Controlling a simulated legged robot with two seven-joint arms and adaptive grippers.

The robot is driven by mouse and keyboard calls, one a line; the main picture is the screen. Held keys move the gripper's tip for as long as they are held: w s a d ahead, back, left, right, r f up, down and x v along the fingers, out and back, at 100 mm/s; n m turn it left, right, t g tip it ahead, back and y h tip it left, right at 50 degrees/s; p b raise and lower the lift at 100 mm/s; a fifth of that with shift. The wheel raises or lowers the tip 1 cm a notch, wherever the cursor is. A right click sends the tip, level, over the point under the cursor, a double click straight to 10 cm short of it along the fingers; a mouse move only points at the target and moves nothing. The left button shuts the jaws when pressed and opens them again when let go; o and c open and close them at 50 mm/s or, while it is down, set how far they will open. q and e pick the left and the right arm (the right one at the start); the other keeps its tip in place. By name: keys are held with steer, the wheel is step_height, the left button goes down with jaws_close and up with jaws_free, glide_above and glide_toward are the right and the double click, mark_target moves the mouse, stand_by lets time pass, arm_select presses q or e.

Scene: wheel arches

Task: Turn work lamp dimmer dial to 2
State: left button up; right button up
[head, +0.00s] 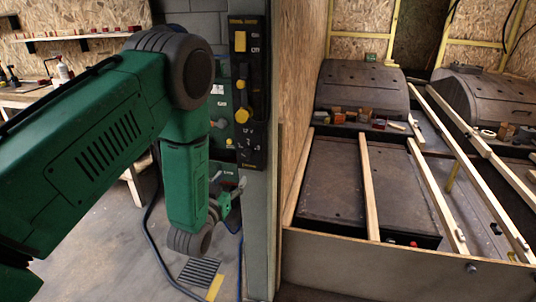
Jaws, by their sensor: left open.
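A dark control panel (252,60) is fixed to the grey pillar in the middle of the head view. A round yellow knob (242,115) sits low on it, with small pale marks below it; it may be the dimmer dial. The marks are too small to read, so I cannot tell its setting. A yellow block-shaped control (240,41) sits higher up. My left gripper (229,182) is open and empty, below the panel and apart from the knob. My right gripper is out of view.
The grey pillar (257,220) and a plywood wall (298,110) stand right of the gripper. Beyond are dark wheel arches (362,88) and wooden battens (369,190). A blue cable (160,235) and a floor grate (198,272) lie below. A workbench (35,95) stands far left.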

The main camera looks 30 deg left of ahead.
mark_target(246, 157)
arm_select(q)
steer(key=x, duration=1.3)
steer(key=shift+w+a, duration=0.25)
steer(key=shift+w, duration=0.05)
steer(key=c, duration=1.1)
